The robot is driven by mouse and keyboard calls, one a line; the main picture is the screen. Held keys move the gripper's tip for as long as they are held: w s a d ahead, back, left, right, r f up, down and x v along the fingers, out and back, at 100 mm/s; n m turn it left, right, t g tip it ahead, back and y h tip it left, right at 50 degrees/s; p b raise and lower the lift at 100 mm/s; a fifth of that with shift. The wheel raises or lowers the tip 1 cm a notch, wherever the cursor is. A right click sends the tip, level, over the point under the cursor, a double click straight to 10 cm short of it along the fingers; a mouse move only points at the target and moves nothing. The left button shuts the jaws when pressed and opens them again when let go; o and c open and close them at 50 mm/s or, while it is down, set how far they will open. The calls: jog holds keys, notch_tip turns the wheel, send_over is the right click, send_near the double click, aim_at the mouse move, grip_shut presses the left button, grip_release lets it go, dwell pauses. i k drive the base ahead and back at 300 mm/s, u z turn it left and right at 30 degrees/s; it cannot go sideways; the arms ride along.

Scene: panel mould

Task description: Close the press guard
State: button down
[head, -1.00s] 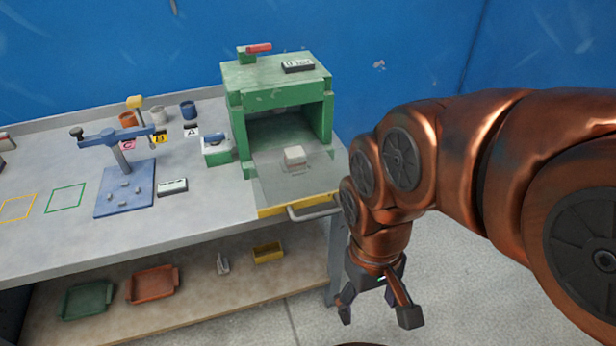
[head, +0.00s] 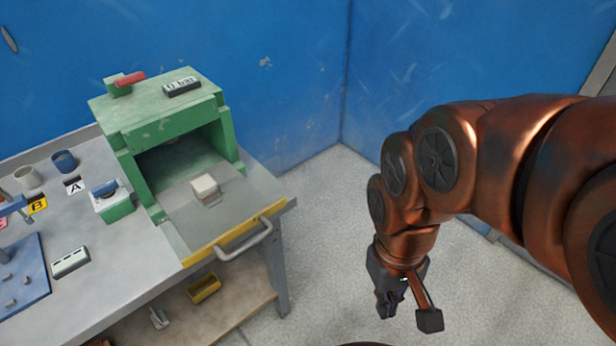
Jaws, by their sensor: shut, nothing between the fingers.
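The green press (head: 165,125) stands on the right part of the bench with its front opening uncovered. Its guard, a clear panel (head: 215,220) with a yellow front edge (head: 200,252) and a grey bar handle (head: 246,241), lies out low in front of the opening. A pale block (head: 205,187) shows at the panel; I cannot tell whether it is on or under it. My gripper (head: 407,313) is shut and empty. It hangs over the floor to the right of the bench, well apart from the handle.
A green box with a blue top (head: 112,203) stands left of the press. Cups, letter cards and a blue plate (head: 20,270) are farther left. A yellow bin (head: 204,288) sits on the lower shelf. The bench leg (head: 281,285) is near; floor on the right is clear.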

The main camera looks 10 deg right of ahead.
aim_at(241, 207)
jog(key=z, duration=0.05)
jog(key=k, duration=1)
jog(key=u, duration=1.1)
jog(key=i, duration=0.5)
jog(key=u, duration=0.05)
